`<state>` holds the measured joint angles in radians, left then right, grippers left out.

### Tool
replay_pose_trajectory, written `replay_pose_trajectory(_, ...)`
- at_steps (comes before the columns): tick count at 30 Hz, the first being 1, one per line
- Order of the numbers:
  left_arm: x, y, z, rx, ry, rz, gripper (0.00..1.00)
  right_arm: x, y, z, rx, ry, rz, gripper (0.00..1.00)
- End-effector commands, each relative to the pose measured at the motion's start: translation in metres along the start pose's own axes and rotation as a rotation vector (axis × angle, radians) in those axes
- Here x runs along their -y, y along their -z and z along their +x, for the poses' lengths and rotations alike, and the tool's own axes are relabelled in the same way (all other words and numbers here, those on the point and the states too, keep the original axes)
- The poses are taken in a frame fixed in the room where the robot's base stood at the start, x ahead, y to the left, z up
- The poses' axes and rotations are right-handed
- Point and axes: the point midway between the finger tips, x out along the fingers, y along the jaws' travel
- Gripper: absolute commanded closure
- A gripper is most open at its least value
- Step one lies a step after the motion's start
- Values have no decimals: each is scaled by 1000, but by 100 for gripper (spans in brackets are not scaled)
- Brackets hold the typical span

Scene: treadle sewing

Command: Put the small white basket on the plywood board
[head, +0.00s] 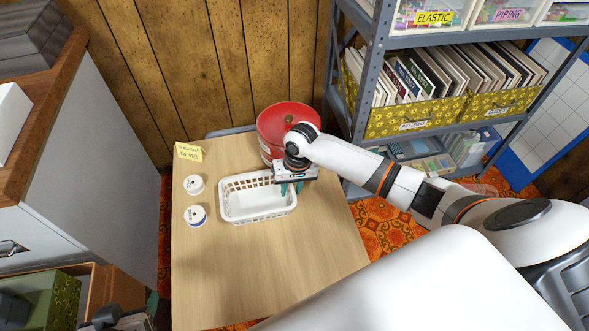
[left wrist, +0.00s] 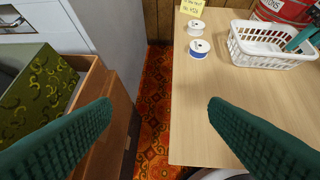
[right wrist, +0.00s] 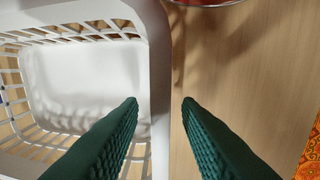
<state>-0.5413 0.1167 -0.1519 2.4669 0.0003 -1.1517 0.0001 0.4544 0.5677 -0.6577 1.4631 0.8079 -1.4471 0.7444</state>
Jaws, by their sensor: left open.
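The small white basket (head: 258,199) stands upright on a light wood tabletop (head: 270,265); I cannot make out a separate plywood board. My right gripper (head: 291,188) is at the basket's right end. In the right wrist view, my right gripper (right wrist: 160,103) is open, with one finger over the inside of the basket (right wrist: 85,75) and one outside, the end wall between them. Gaps show on both sides of the wall. My left gripper (left wrist: 160,103) is open and empty, away from the basket (left wrist: 265,50), left of the table's edge.
Two thread spools (head: 194,185) (head: 195,216) stand left of the basket, near a yellow note (head: 188,151). A red round tin (head: 272,122) is behind the right gripper. A metal shelf (head: 375,70) stands at the back right. The table's front is clear.

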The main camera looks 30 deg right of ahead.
Motion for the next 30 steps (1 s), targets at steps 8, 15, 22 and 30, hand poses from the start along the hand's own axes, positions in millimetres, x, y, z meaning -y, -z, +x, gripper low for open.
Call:
replay_pose_trajectory(8,-8,60,-30,-355,-20,-10,31,0,0,-43,2,-1,1,69)
replay_pose_trajectory(15,-11,68,-50,-458,-24,-14,31,-1,-1,-87,2,-1,-1,69)
replay_pose_trajectory(22,-11,64,-53,-455,-24,-14,31,-2,2,-104,-1,-3,-7,69)
replay_pose_trajectory(30,-11,64,-53,-454,-24,-14,31,-42,95,-68,56,-73,-283,69)
